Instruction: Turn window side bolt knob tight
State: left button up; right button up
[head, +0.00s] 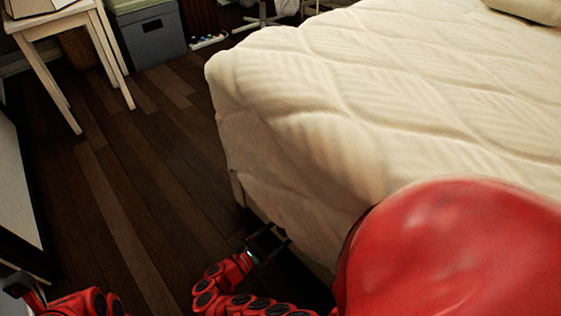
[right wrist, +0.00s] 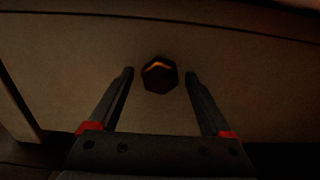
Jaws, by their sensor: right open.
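A dark hexagonal bolt knob (right wrist: 159,80) sits on the side panel of the bed frame (right wrist: 230,60) in the right wrist view. An orange glint shows on its upper part. My right gripper (right wrist: 158,74) is open, with one finger on each side of the knob and a visible gap on both sides. I cannot tell how deep the fingertips reach. In the head view my right gripper (head: 268,243) is low beside the bed, and the knob is hidden. My left gripper (head: 20,286) is at the bottom left corner, away from the bed, its jaws unclear.
The bed's cream mattress (head: 400,100) fills the right side and overhangs near my right gripper. Dark wooden floor (head: 130,190) lies open to the left. A white table (head: 55,25) and a grey box (head: 153,38) stand at the back left. A white-panelled object (head: 20,200) is at the left edge.

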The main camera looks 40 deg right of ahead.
jog(key=shift+c, duration=0.3)
grip_shut()
